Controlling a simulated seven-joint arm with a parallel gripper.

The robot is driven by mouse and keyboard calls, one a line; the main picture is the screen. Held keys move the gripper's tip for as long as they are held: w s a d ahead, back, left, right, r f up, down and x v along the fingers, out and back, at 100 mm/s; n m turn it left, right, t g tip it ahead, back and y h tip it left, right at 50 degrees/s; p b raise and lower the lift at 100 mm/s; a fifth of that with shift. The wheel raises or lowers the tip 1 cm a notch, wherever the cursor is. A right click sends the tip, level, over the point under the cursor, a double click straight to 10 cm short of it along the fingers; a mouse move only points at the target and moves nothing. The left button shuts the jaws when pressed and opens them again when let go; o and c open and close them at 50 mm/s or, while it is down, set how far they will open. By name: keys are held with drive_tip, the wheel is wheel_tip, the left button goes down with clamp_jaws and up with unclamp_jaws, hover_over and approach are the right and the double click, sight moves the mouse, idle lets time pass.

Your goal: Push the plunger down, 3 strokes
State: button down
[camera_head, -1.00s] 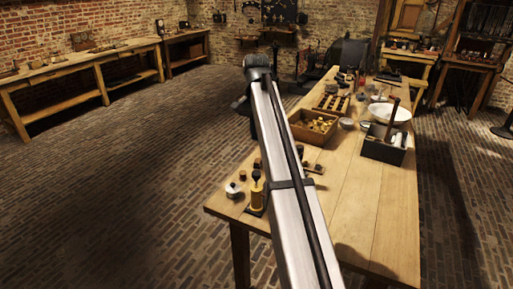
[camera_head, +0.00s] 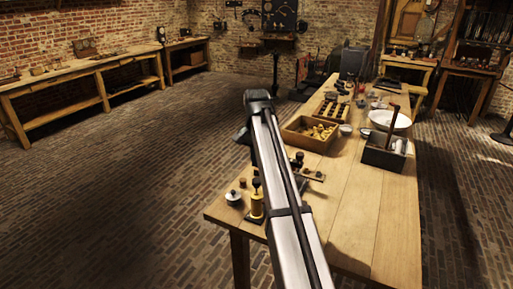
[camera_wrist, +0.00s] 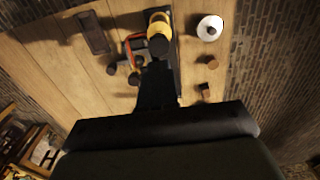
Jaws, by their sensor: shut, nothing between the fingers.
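The yellow plunger device (camera_head: 257,205) with a dark knob on top stands near the table's front left corner, just left of my arm. In the wrist view, its yellow body (camera_wrist: 159,32) shows at top centre. My gripper (camera_wrist: 155,72) is a dark shape below it in the wrist view, shut and empty. The gripper's tip appears close to the yellow body, but I cannot tell whether they touch. My gripper is hidden behind my arm in the head view.
A white-lidded jar (camera_head: 233,198) stands left of the plunger device; it also shows in the wrist view (camera_wrist: 209,28). Small dark pieces lie close by. A wooden box (camera_head: 309,135) and a dark crate (camera_head: 384,153) stand farther back. The table's front right (camera_head: 375,235) is clear.

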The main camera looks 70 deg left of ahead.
sight(257, 180)
drive_tip(key=shift+f, duration=2.8)
drive_tip(key=shift+f, duration=1.3)
wheel_tip(257, 180, up, 14)
drive_tip(key=shift+r, duration=0.2)
wheel_tip(257, 180, up, 2)
drive_tip(key=shift+r, duration=0.15)
